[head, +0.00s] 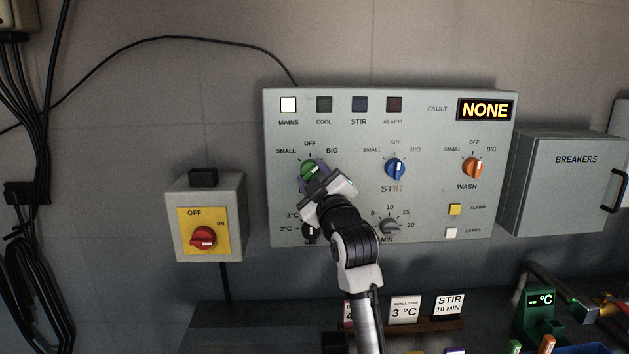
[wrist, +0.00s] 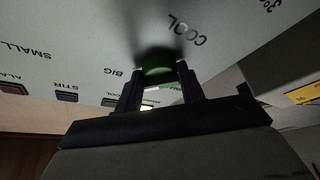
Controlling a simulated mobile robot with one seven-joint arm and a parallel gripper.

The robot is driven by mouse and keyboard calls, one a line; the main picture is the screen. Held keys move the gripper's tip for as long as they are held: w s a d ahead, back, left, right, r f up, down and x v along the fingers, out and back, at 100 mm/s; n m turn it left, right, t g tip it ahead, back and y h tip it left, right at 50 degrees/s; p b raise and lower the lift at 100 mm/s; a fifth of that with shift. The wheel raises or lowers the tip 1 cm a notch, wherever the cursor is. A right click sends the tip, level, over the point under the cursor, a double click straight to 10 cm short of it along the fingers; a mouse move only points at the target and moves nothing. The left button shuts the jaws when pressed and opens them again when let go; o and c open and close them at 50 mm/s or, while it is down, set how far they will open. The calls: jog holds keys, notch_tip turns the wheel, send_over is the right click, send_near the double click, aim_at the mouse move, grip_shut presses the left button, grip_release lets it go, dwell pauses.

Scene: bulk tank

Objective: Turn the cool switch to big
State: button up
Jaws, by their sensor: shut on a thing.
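The cool switch is a green knob (head: 309,167) at the left of the grey control panel (head: 430,140), with SMALL, OFF and BIG printed around it. My gripper (head: 314,178) is at the knob, its two fingers on either side of it, shut on it. In the wrist view the green knob (wrist: 158,71) shows between my fingertips (wrist: 158,77), with the COOL and BIG labels near it. My gripper covers much of the knob, so I cannot tell which way it points. The COOL lamp (head: 324,104) is dark; the MAINS lamp (head: 288,104) is lit.
The blue STIR knob (head: 395,169) and orange WASH knob (head: 472,168) are to the right. My arm partly covers the lower dials. A red and yellow main switch (head: 204,238) is at the left, a breaker box (head: 570,180) at the right. The fault display (head: 486,110) reads NONE.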

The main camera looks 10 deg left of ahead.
jog(key=shift+m, duration=0.6)
jog(key=o, duration=1)
jog(key=shift+c, duration=0.2)
jog(key=b+v, duration=0.4)
jog(key=v, duration=0.9)
jog(key=shift+s+f, duration=0.2)
jog(key=shift+s, duration=0.2)
